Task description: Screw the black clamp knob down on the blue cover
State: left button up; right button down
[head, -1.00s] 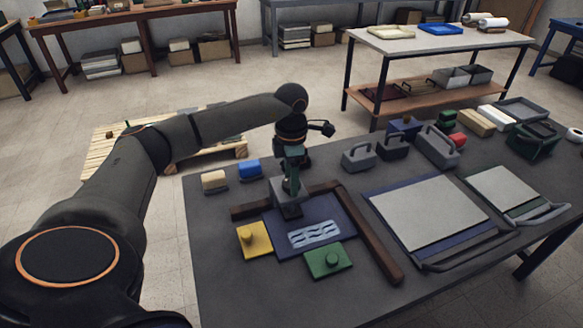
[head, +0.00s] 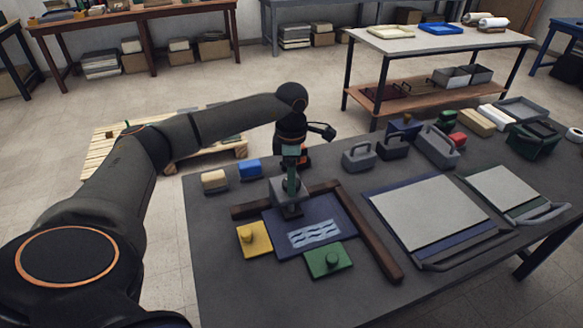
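The blue cover (head: 340,217) lies flat on the dark table, with a pale wavy pattern (head: 314,234) on it. My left gripper (head: 288,205) points down at the cover's far left corner, beside the brown corner frame. Its grey lower part hides what is beneath it. I cannot make out the black clamp knob; the gripper covers that spot. Whether the fingers are open or shut does not show. My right gripper is not in view.
A brown L-shaped frame (head: 374,248) borders the cover's far and right sides. A large grey board (head: 428,212) lies to the right. The table's front left is clear.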

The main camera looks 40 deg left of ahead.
pick_arm(q)
jog(key=o, duration=0.4)
jog(key=shift+r, duration=0.1)
notch_tip(320, 180, up, 12)
jog(key=shift+r, duration=0.2)
dwell(0.8)
